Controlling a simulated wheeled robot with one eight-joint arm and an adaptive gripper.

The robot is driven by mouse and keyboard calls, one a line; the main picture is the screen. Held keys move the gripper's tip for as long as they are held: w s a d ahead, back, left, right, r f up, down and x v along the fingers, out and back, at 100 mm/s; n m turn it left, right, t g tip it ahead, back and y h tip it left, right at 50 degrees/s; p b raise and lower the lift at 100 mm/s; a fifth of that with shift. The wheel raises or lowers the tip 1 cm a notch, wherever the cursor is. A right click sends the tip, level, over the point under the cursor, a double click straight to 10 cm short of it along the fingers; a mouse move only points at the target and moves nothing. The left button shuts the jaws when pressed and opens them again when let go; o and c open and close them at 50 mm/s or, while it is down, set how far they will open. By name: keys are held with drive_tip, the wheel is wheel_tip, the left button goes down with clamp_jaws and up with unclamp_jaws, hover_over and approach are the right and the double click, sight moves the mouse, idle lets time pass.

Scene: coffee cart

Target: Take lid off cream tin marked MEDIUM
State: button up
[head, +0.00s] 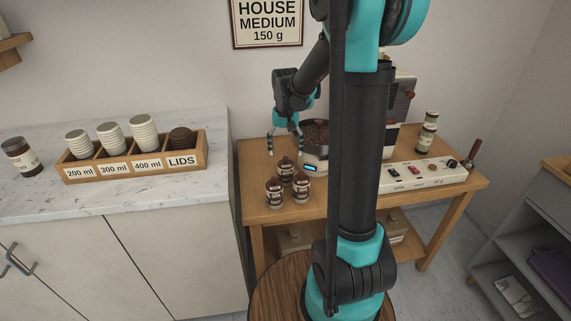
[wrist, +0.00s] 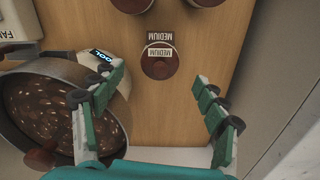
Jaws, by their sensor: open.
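Three small tins with dark reddish-brown lids stand grouped on the wooden cart. In the wrist view the tin marked MEDIUM (wrist: 159,37) is seen from above, with a dark round lid (wrist: 160,70) that also carries a MEDIUM tag. In the head view it appears to be the rear tin (head: 286,172), though its label is too small to read. My gripper (head: 285,147) is open and empty above that tin, also seen in the wrist view (wrist: 160,76). The fingers are spread to either side of the lid in the picture, apart from it.
Two other tins (head: 301,189) (head: 274,195) stand in front. A round pan of beans (head: 316,133), its display reading COOL in the wrist view, is close beside one finger. A switch panel (head: 420,176) lies at right. The cart top (head: 257,160) is bare left of the tins.

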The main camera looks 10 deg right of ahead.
sight(285, 157)
wheel_tip(285, 157, down, 4)
drive_tip(key=shift+w+f, duration=0.1)
drive_tip(key=shift+f, duration=0.05)
drive_tip(key=c, duration=1.1)
drive_tip(key=shift+c, duration=0.2)
